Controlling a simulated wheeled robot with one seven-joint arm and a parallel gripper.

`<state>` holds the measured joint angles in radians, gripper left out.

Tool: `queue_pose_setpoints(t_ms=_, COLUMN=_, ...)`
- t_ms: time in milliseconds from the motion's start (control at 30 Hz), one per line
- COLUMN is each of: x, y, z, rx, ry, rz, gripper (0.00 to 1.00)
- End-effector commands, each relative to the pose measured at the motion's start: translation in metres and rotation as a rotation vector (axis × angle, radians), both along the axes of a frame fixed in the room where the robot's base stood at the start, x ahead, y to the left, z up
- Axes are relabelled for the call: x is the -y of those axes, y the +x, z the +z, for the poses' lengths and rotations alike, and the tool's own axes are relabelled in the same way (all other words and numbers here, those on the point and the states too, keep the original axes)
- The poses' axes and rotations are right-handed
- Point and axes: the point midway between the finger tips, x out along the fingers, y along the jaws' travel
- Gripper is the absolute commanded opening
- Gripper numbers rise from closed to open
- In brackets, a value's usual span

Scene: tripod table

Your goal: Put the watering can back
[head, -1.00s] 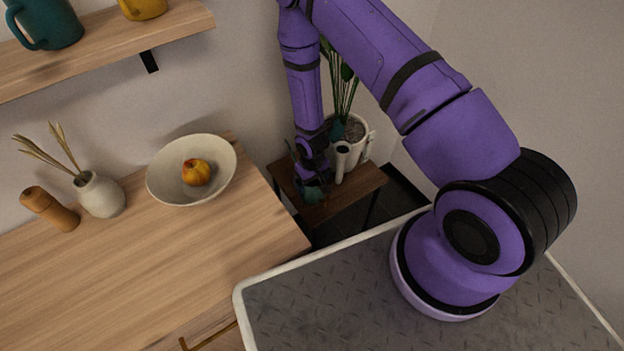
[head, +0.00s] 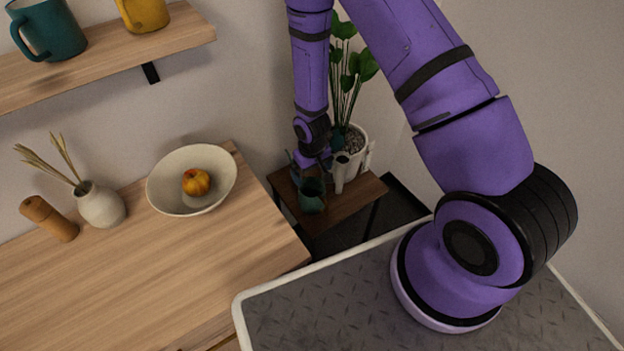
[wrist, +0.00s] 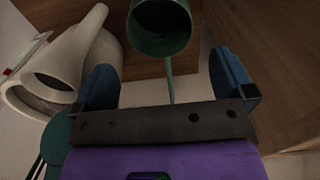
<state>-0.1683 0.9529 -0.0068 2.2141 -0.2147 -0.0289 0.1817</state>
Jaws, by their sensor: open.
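The watering can appears to be the dark green, open-topped vessel (head: 312,197) on the small dark wood table. It looks upright on the tabletop near its left front edge. In the wrist view its round mouth (wrist: 160,28) is at top centre, and a thin green rod runs from it down between my fingers. My gripper (head: 308,166) is just above and behind the can in the head view. In the wrist view the blue fingers of my gripper (wrist: 163,80) are wide apart, one on each side of the rod, with neither visibly touching it.
A white vessel with a tube (head: 340,173) and a potted plant (head: 355,142) stand close right of the can. The small table (head: 350,203) has bare room at front right. The counter (head: 190,270) holds a bowl (head: 165,200) with fruit, a vase (head: 101,205) and a mill (head: 48,217).

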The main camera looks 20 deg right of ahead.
Motion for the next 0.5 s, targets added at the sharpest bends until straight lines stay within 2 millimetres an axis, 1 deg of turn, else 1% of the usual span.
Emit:
queue_pose_setpoints(t_ms=33, x=0.000, y=0.000, z=0.007, rx=0.001, ry=0.000, rz=-0.001, gripper=1.00)
queue_pose_setpoints(t_ms=100, x=0.000, y=0.000, z=0.013, rx=0.001, ry=0.000, rz=-0.001, gripper=1.00)
queue_pose_setpoints(t_ms=200, x=0.000, y=0.000, z=0.019, rx=0.001, ry=0.000, rz=-0.001, gripper=1.00)
queue_pose_setpoints(t_ms=500, x=0.001, y=0.001, z=0.027, rx=0.003, ry=0.000, rz=-0.002, gripper=1.00)
